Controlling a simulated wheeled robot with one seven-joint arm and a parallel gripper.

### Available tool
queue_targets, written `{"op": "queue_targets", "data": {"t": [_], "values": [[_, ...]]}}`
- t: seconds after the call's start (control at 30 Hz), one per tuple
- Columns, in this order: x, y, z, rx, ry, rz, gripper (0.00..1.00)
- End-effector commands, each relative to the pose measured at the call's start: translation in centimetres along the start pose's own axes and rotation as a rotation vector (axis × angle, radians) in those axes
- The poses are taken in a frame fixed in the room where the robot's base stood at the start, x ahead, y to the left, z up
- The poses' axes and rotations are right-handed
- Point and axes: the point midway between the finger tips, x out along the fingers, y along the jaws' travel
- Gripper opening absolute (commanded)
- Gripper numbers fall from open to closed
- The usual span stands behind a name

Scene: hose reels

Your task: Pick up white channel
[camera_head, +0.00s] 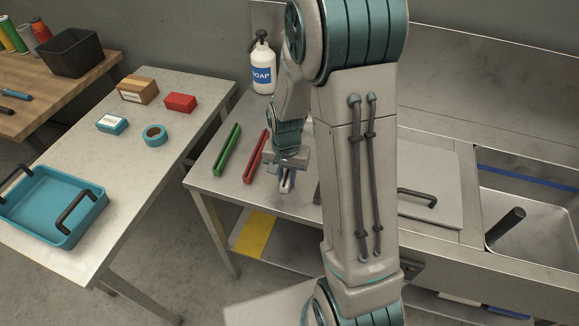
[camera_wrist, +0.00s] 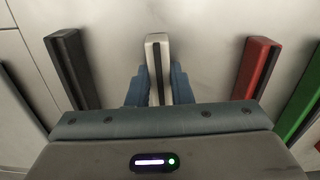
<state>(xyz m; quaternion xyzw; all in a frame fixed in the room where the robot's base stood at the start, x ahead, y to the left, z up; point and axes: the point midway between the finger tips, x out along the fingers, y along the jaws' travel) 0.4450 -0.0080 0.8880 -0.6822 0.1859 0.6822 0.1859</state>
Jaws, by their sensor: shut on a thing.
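The white channel (camera_wrist: 151,42) is a pale bar with a dark slot along it, in the middle of the wrist view. My gripper (camera_wrist: 155,85) is shut on it, with one blue finger on each side. In the head view, my gripper (camera_head: 287,180) is over the steel counter, and the channel's pale end (camera_head: 286,187) shows just below it. The rest of the channel is hidden by my gripper and arm. I cannot tell whether the channel touches the counter.
A red channel (camera_head: 257,155) and a green channel (camera_head: 228,150) lie to the left on the counter (camera_head: 217,185). A black channel (camera_wrist: 72,65) lies on the other side. A soap bottle (camera_head: 262,68) stands behind. A teal tray (camera_head: 50,205) sits on the left table.

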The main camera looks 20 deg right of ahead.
Motion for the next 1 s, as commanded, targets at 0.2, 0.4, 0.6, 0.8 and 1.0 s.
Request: {"op": "queue_targets", "data": {"t": [0.2, 0.4, 0.6, 0.8, 1.0], "values": [[-0.6, 0.0, 0.0, 0.000, 0.002, -0.001, 0.01], [-2.6, 0.0, -0.1, 0.000, 0.004, -0.002, 0.01], [-5.5, 2.5, -0.5, 0.008, 0.005, -0.003, 0.01], [-8.2, 7.0, -1.1, 0.006, 0.005, -0.002, 0.01], [-10.1, 10.1, -1.6, 0.003, 0.002, -0.001, 0.01]]}}
